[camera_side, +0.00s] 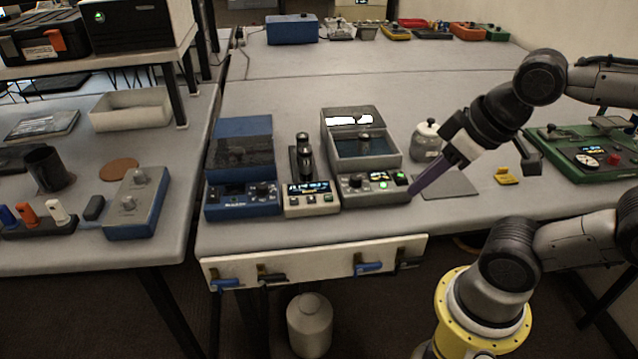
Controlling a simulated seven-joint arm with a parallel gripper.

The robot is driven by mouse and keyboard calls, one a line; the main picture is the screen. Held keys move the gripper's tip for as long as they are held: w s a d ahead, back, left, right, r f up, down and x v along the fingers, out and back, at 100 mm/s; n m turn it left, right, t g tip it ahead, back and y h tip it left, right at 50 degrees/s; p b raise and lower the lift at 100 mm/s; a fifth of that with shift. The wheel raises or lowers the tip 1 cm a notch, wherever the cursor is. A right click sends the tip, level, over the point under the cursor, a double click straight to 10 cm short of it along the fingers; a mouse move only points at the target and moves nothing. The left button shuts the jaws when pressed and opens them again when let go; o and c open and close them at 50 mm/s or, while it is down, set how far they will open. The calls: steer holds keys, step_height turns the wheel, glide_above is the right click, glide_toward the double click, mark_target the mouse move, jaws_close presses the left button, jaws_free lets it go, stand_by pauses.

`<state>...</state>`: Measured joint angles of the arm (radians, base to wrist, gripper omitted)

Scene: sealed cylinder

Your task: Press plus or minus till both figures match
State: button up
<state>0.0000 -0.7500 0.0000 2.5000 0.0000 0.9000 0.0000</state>
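A beige instrument (312,204) with a lit display (309,188) and small buttons stands at the front of the table; its characters are too small to read surely. To its right is a grey instrument (355,199) with a knob, a green-lit button (383,184) and a small lit display. Plus and minus marks cannot be made out. My gripper (412,193) points down and left, its purple fingers ending by the right front corner of the grey instrument. The fingers overlap as one bar, so their gap is hidden. Contact cannot be told.
A blue instrument (242,204) stands left of the beige one. A lidded jar (427,141), a grey mat (448,186), a yellow piece (507,176) and a green panel (585,155) lie to the right. Blue-handled hooks (368,267) line the table's front edge.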

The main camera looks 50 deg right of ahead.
jaws_close()
stand_by(1.4)
